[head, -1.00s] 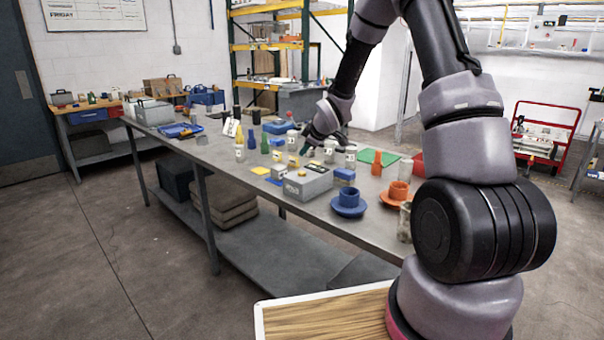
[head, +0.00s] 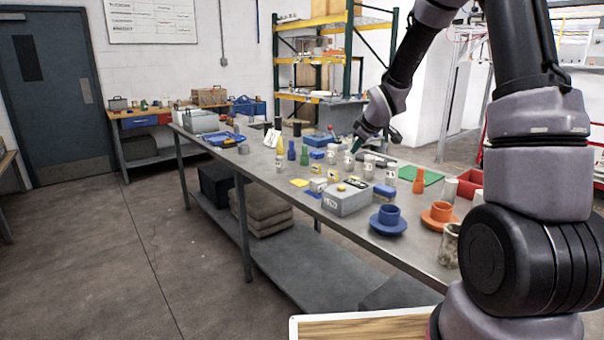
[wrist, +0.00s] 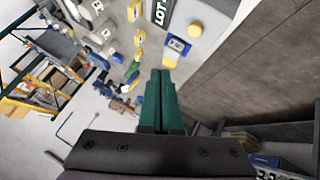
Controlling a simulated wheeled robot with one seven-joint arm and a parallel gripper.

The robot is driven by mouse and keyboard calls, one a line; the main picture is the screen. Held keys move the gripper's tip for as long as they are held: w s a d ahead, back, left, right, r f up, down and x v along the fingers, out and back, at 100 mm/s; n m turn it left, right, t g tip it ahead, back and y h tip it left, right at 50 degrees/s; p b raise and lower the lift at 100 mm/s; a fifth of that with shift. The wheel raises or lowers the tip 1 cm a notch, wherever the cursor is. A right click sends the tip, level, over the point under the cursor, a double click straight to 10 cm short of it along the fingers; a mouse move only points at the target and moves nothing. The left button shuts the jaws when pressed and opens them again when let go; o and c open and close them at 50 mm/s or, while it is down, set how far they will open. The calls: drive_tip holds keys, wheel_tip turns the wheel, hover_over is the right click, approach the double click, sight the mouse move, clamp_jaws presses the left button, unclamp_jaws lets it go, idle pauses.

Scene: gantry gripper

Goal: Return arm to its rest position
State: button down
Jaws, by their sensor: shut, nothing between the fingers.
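My gripper (wrist: 160,75) shows in the wrist view with its two green fingers together and nothing between them. In the head view my gripper (head: 357,146) is above the far side of the long grey workbench (head: 410,250), its fingertips pointing down and left. It is apart from the jars and blocks below it, as far as I can tell. The arm comes down from the top right of the head view. The wrist view looks down at a tilt on the bench, with the grey box marked LOT (wrist: 195,20) near the fingertips' line of sight.
The bench carries a grey box (head: 347,199), a blue cup and saucer (head: 388,221), an orange cup and saucer (head: 440,216), a green mat (head: 420,178), a red bin (head: 469,184) and several white jars. A shelf rack (head: 330,60) stands behind. Open floor lies left.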

drive_tip(key=s+d+r+m+h, duration=0.1)
drive_tip(key=s+d+r+m, duration=0.1)
drive_tip(key=s+r+m, duration=0.4)
drive_tip(key=s+d+r+m, duration=0.1)
drive_tip(key=s+d+r, duration=0.1)
drive_tip(key=s+r, duration=0.7)
drive_tip(key=s+a+r+m+g+y, duration=0.1)
drive_tip(key=s+r+m, duration=0.2)
drive_tip(key=s, duration=1.7)
drive_tip(key=m, duration=0.4)
drive_tip(key=shift+s+a+g, duration=0.25)
drive_tip(key=shift+s+g, duration=0.05)
drive_tip(key=shift+s, duration=0.1)
drive_tip(key=shift+d, duration=0.1)
